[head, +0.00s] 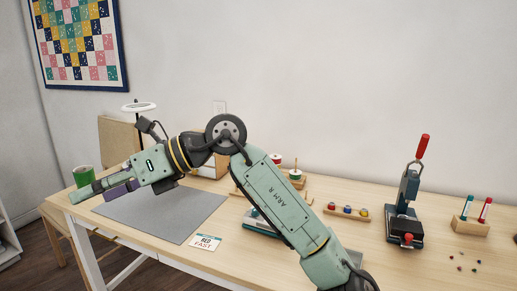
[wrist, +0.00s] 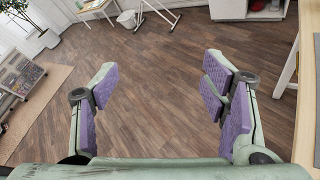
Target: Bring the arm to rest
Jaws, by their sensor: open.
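My gripper (head: 88,191) is at the left in the head view, at the end of my green arm, which reaches up and over the table to the left. In the wrist view my gripper (wrist: 160,90) shows two fingers with purple pads, spread wide apart. Nothing is between them. In the head view the gripper is over the table's left end, by the grey mat (head: 160,212). Its exact height above the table is hard to tell.
A green can (head: 84,176) stands close behind the gripper. A card (head: 205,242) lies by the mat. A press with a red handle (head: 408,200), a rack of spools (head: 346,211) and a wooden block with two tubes (head: 470,226) stand to the right. The table front (head: 400,265) is mostly clear.

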